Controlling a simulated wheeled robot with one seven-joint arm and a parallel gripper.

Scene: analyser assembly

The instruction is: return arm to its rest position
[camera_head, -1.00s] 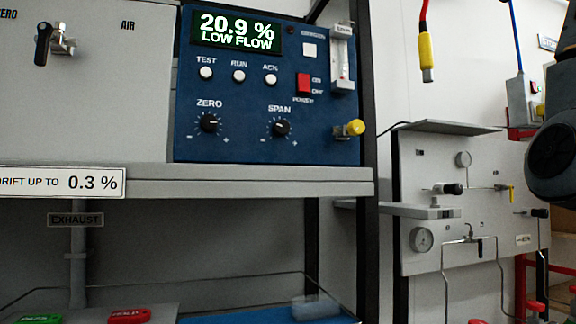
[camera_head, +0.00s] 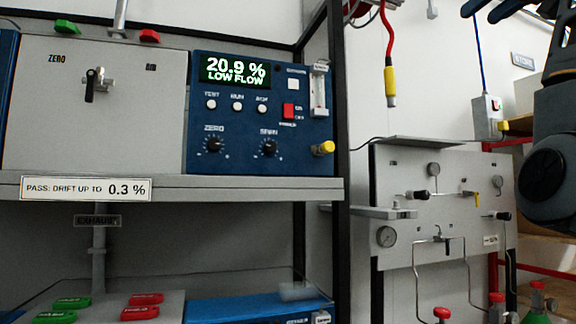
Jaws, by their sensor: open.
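Part of my arm (camera_head: 548,170) hangs at the right edge of the head view, dark grey with a round joint. A dark blue part of it (camera_head: 490,8) reaches in at the top right corner. The arm stands in front of the right side of the wall panel, apart from the analyser (camera_head: 262,115). The blue analyser reads 20.9 % LOW FLOW on its shelf.
A grey ZERO box (camera_head: 130,120) stands left of the analyser on the shelf (camera_head: 250,190). A grey valve panel (camera_head: 455,225) with gauges is at the right. A red cable with a yellow plug (camera_head: 390,82) hangs between them. Green and red tags (camera_head: 145,299) lie below.

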